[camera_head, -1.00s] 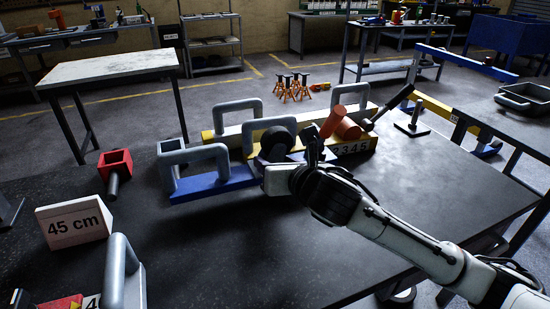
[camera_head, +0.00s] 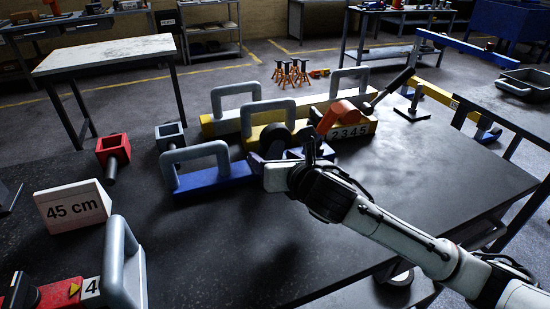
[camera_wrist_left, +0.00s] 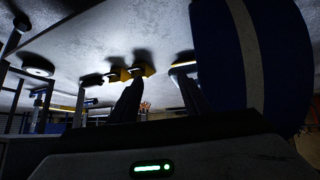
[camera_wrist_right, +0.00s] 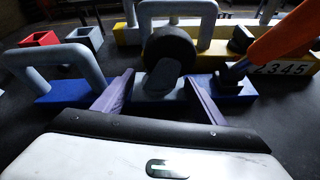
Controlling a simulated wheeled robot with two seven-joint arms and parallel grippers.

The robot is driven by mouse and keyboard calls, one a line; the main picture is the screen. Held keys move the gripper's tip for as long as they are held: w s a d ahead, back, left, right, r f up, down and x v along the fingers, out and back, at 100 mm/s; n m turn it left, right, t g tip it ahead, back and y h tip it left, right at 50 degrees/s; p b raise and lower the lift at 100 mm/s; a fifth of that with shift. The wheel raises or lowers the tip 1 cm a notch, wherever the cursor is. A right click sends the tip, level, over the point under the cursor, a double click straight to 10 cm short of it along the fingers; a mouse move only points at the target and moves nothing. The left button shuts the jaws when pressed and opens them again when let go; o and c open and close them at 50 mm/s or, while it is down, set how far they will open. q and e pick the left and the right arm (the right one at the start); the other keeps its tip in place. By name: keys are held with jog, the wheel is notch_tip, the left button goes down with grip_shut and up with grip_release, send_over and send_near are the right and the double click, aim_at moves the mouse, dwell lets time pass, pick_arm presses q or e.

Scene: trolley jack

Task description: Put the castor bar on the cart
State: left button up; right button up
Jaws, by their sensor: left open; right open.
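The blue bar (camera_head: 212,184) with a grey handle (camera_head: 190,157) lies on the dark table; it looks like the castor bar. A black wheel (camera_head: 274,140) stands at its right, and the bar's right part is partly hidden. My right gripper (camera_head: 287,158) is open at its front. In the right wrist view, the fingers (camera_wrist_right: 160,90) are apart in front of the blue bar (camera_wrist_right: 66,93), with a grey piece below the black wheel (camera_wrist_right: 170,50) between them. My left gripper (camera_wrist_left: 160,98) is open in its wrist view, beside a large blue shape. I cannot tell which thing is the cart.
The table's front middle is clear.

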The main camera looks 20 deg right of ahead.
jog(key=shift+s+r, duration=0.2)
jog(key=shift+s, duration=0.15)
jog(key=p+v, duration=0.1)
jog(key=v, duration=1)
jog(key=shift+s+d, duration=0.1)
pick_arm(q)
jog(key=shift+s+a+r, duration=0.15)
jog(key=shift+r, duration=0.05)
jog(key=shift+r, duration=0.15)
